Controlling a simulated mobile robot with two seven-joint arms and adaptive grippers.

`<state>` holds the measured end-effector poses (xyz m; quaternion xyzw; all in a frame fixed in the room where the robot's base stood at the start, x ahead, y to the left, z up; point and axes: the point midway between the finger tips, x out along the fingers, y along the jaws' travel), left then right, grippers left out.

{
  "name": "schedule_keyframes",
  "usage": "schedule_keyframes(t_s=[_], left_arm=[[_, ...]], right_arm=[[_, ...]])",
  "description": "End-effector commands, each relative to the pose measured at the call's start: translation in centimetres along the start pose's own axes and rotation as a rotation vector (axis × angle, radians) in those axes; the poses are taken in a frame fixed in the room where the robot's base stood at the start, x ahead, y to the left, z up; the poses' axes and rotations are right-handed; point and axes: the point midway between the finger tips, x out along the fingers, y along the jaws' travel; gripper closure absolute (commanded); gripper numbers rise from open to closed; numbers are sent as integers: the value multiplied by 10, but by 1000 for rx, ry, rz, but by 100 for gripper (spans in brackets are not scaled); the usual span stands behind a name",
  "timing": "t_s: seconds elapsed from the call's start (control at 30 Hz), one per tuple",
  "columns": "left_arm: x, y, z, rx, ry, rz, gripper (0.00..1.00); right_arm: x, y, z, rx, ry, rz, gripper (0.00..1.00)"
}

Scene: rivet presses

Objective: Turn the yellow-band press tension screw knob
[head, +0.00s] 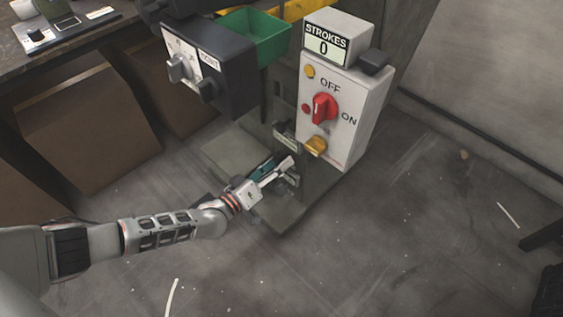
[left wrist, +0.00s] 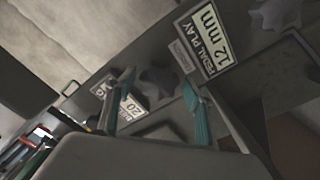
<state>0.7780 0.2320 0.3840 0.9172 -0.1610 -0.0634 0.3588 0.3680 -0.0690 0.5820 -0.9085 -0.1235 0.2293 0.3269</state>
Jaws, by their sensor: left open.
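My left gripper (head: 285,168) reaches in from the left to the lower part of a press column, below the control box. It also shows in the left wrist view (left wrist: 158,79), with its teal-lined fingers apart. A dark lobed knob (left wrist: 160,82) shows between the fingertips; I cannot tell whether they touch it. A second lobed knob (left wrist: 275,13) sits at the upper right, near the "PEDAL PLAY 12 mm" plate (left wrist: 208,38). A plate reading "20" (left wrist: 130,104) is partly hidden by a finger. No label naming the tension screw is readable. My right gripper is not in view.
The white control box (head: 345,110) has a red switch and a "STROKES 0" display. A dark box with grey knobs (head: 210,70) juts out at its left, by a green bin (head: 262,38). A bench (head: 60,55) stands left. Floor at the front is mostly clear.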

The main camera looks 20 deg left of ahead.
Motion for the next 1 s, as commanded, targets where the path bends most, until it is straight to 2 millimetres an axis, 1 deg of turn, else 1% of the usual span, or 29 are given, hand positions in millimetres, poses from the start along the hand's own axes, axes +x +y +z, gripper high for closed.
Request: schedule_keyframes(t_s=[0.03, 0.17, 0.43, 0.47, 0.5, 0.57, 0.6, 0.87, 1.0], left_arm=[[4, -1, 2, -1, -2, -1, 47], [10, 0, 1, 1, -1, 0, 47], [12, 1, 0, 1, 0, 1, 47], [12, 1, 0, 1, 0, 1, 55], [12, 1, 0, 1, 0, 1, 65], [12, 1, 0, 1, 0, 1, 81], [12, 1, 0, 1, 0, 1, 86], [12, 1, 0, 12, 0, 1, 86], [12, 1, -1, 50, 2, 0, 86]], right_arm=[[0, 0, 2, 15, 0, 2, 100], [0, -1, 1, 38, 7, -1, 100], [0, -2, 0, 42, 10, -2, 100], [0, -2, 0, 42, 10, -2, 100], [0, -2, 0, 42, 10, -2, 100], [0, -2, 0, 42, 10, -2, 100], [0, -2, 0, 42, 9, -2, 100], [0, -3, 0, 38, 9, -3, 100], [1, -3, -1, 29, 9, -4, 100]])
